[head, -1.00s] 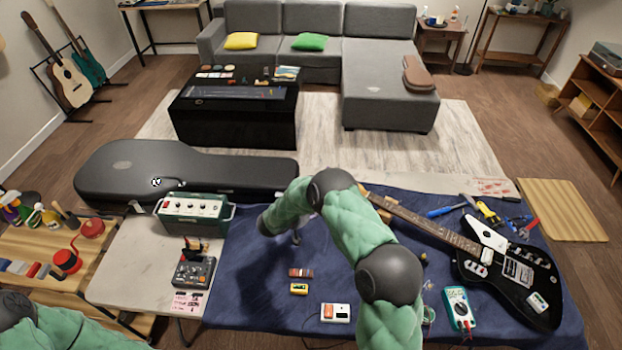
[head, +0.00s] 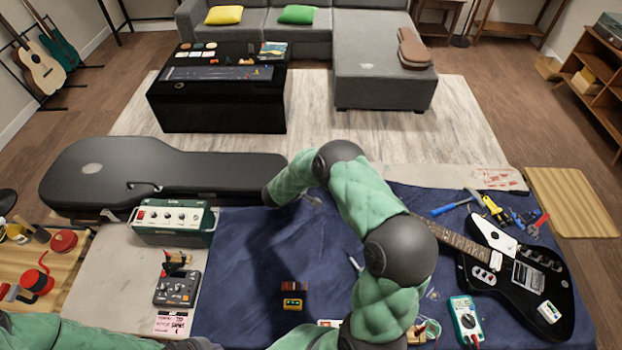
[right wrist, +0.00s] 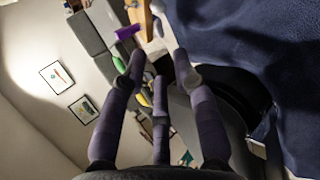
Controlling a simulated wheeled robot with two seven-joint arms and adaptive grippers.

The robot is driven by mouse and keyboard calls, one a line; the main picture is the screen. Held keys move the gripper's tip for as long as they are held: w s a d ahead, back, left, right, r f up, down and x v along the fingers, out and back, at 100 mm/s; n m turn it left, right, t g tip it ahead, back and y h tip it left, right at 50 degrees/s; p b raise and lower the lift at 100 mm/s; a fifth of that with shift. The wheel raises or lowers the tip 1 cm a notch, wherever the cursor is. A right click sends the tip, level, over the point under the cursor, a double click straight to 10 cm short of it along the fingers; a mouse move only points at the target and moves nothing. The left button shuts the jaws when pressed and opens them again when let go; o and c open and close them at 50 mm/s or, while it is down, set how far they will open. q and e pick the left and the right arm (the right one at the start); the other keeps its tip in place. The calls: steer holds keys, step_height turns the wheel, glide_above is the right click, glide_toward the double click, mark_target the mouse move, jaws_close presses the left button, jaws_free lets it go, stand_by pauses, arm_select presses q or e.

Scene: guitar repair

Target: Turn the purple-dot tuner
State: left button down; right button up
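The black electric guitar (head: 535,290) lies on the blue cloth at the right in the head view, its neck (head: 452,237) running up-left behind my right arm. Its headstock is hidden there. In the right wrist view a wooden piece (right wrist: 146,18), seemingly the headstock, shows at the top, with a purple piece (right wrist: 128,32) at its left side, likely the purple-dot tuner. My right gripper (right wrist: 160,60) has its three fingers spread apart, with nothing visible between them; the purple piece is beyond the left finger's tip. My left arm shows at the bottom left in the head view; its fingers are out of frame.
A green amplifier (head: 172,220), a pedal (head: 178,288) and a black case (head: 150,172) are at the left. Tools (head: 495,208) lie behind the guitar. The cloth's left-middle is clear.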

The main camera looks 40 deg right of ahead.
steer(key=x, duration=0.7)
steer(key=shift+f, duration=0.1)
jaws_close()
